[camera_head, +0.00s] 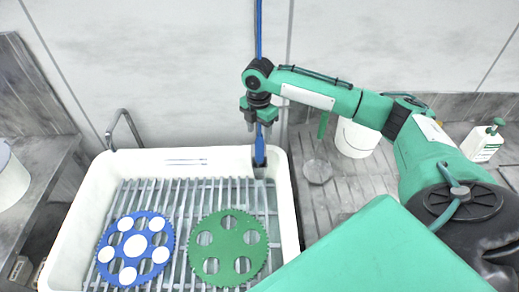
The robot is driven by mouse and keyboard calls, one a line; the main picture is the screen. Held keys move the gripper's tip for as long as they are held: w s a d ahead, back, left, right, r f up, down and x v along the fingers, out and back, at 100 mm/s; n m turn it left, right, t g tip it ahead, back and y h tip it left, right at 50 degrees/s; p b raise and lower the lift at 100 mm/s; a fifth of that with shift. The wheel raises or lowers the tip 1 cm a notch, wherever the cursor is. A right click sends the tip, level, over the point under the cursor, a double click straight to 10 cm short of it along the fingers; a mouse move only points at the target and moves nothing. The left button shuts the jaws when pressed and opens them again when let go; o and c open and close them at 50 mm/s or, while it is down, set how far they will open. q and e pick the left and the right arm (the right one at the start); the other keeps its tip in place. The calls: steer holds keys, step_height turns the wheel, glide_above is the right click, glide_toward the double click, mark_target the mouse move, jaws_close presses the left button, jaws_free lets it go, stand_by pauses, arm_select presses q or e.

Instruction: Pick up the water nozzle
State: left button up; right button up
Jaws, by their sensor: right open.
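The water nozzle (260,148) is blue and hangs upright on a blue hose (259,30) over the back right part of the white sink. Its lower end is near the sink's back wall. My right gripper (260,116) points down at the upper part of the nozzle, in line with it. Its fingers are open, one to each side of the blue line. I cannot tell whether they touch it. The gripper body hides part of the hose and nozzle. My left gripper is not in view.
The white sink (77,228) has a slatted rack holding a blue platen (127,247) with white discs and a green platen (228,238) with holes. A tap (123,122) stands at the back left. A white bucket (356,140) and a pump bottle (482,143) stand on the right counter.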

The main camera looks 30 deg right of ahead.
mark_target(259, 138)
step_height(259, 138, down, 3)
steer(key=shift+w+r, duration=0.1)
steer(key=shift+r, duration=0.1)
steer(key=shift+d+f+p, duration=0.1)
steer(key=shift+f+p, duration=0.3)
steer(key=shift+f, duration=0.05)
step_height(259, 138, down, 5)
steer(key=shift+d+r+p, duration=0.1)
steer(key=shift+d+p, duration=0.05)
steer(key=shift+p, duration=0.85)
steer(key=c, duration=1.1)
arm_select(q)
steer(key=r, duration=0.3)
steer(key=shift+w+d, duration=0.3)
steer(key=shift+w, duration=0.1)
